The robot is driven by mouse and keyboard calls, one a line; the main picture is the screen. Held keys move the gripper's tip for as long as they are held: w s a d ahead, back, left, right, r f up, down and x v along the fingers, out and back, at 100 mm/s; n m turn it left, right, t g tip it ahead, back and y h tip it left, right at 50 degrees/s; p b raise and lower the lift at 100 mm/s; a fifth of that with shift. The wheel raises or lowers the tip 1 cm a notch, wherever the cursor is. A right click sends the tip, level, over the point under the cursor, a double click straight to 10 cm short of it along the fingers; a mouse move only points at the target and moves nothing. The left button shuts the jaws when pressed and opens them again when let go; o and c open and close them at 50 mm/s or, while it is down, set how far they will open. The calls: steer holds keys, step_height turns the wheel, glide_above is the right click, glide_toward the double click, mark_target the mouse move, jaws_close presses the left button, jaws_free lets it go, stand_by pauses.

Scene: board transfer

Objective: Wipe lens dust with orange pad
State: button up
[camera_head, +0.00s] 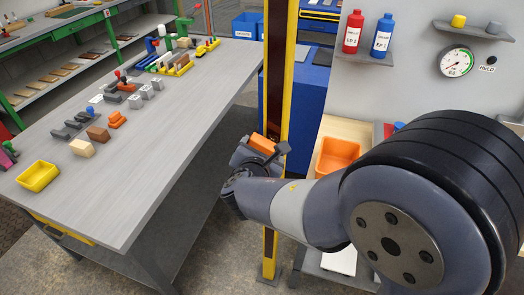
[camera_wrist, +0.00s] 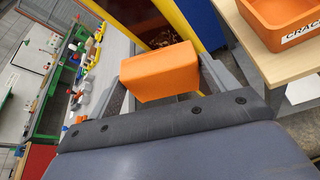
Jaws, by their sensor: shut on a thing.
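My gripper (camera_head: 264,152) is shut on the orange pad (camera_head: 262,142) and holds it in the air, just in front of a tall yellow post (camera_head: 269,185). In the wrist view the orange pad (camera_wrist: 160,73) sits between the two fingers. A dark brown strip (camera_head: 280,65) runs along the post, apparently the lens. In the wrist view the dark strip (camera_wrist: 160,37) shows pale specks, which look like dust, just beyond the pad. A gap seems to lie between pad and strip, but I cannot tell how wide. The pad hides part of the strip.
A grey workbench (camera_head: 140,190) with blocks and a yellow tray (camera_head: 38,176) stands left. An orange bin (camera_head: 337,154) stands on a wooden surface right of the post. Red (camera_head: 353,32) and blue (camera_head: 382,36) bottles stand on a shelf. A gauge (camera_head: 456,62) hangs right.

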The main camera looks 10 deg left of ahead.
steer(key=shift+w+d, duration=0.1)
steer(key=shift+w, duration=0.85)
steer(key=shift+s+d+f+b, duration=0.1)
steer(key=shift+d+b, duration=0.7)
steer(key=shift+d, duration=0.1)
steer(key=shift+s+d+b, duration=0.15)
steer(key=shift+d+b, duration=0.3)
steer(key=shift+d, duration=0.6)
steer(key=shift+w+a+r, duration=0.15)
steer(key=shift+w+a, duration=0.05)
steer(key=shift+a, duration=0.8)
steer(key=shift+w+a+r, duration=0.15)
steer(key=shift+a, duration=0.8)
